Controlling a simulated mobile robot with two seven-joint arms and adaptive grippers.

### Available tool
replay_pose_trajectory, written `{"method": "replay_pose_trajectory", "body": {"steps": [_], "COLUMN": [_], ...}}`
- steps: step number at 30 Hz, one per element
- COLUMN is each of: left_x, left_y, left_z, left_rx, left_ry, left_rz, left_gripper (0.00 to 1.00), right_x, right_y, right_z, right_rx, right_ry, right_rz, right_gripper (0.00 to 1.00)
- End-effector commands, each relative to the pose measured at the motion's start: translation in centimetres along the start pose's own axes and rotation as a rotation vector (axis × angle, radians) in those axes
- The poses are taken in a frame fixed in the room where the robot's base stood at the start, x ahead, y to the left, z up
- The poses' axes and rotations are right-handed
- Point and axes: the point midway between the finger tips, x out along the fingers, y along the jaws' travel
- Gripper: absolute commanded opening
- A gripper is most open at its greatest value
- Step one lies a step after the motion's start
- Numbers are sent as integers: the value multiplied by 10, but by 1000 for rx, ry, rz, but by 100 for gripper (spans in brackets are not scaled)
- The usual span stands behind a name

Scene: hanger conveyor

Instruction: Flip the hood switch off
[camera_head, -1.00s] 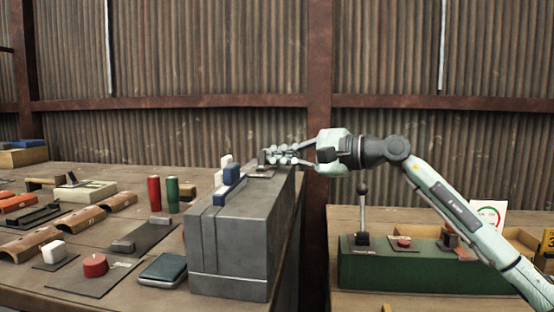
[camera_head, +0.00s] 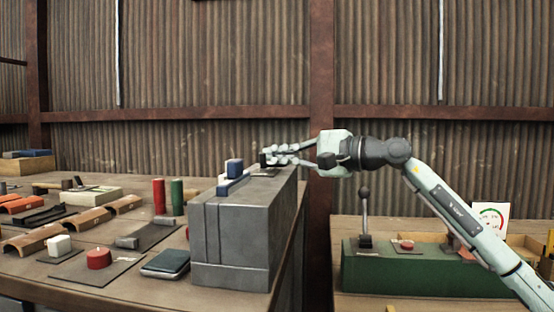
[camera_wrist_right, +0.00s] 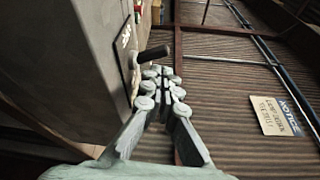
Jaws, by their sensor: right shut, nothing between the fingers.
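The grey metal hood (camera_head: 235,240) stands at the middle of the head view. Near the right end of its top sits a small dark switch (camera_head: 263,158) on a flat plate (camera_head: 262,174). The wrist view shows the switch as a dark lever (camera_wrist_right: 154,55) sticking out from its plate (camera_wrist_right: 126,60). My right gripper (camera_head: 270,156) is shut and empty, with its fingertips right at the switch. In the wrist view the closed fingertips (camera_wrist_right: 163,73) are just beside the lever; I cannot tell whether they touch it. My left gripper is out of view.
A green box (camera_head: 420,272) with an upright lever (camera_head: 364,205) stands below my right arm. The wooden table (camera_head: 90,290) at left is crowded with small parts. Corrugated wall stands behind.

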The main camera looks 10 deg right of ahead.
Motion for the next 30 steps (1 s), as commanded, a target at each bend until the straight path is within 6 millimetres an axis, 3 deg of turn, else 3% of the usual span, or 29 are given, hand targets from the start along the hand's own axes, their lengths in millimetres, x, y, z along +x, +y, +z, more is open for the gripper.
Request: {"method": "replay_pose_trajectory", "body": {"steps": [8,21,30], "left_x": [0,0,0], "left_y": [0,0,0], "left_z": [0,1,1], "left_rx": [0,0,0], "left_ry": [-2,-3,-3], "left_rz": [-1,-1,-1], "left_gripper": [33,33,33], "right_x": [-11,-97,-120], "right_y": [0,1,0], "right_z": [-2,-1,0], "right_rx": [0,1,0], "right_ry": [4,4,0], "right_rz": [-1,2,0], "right_gripper": [0,0,0]}}
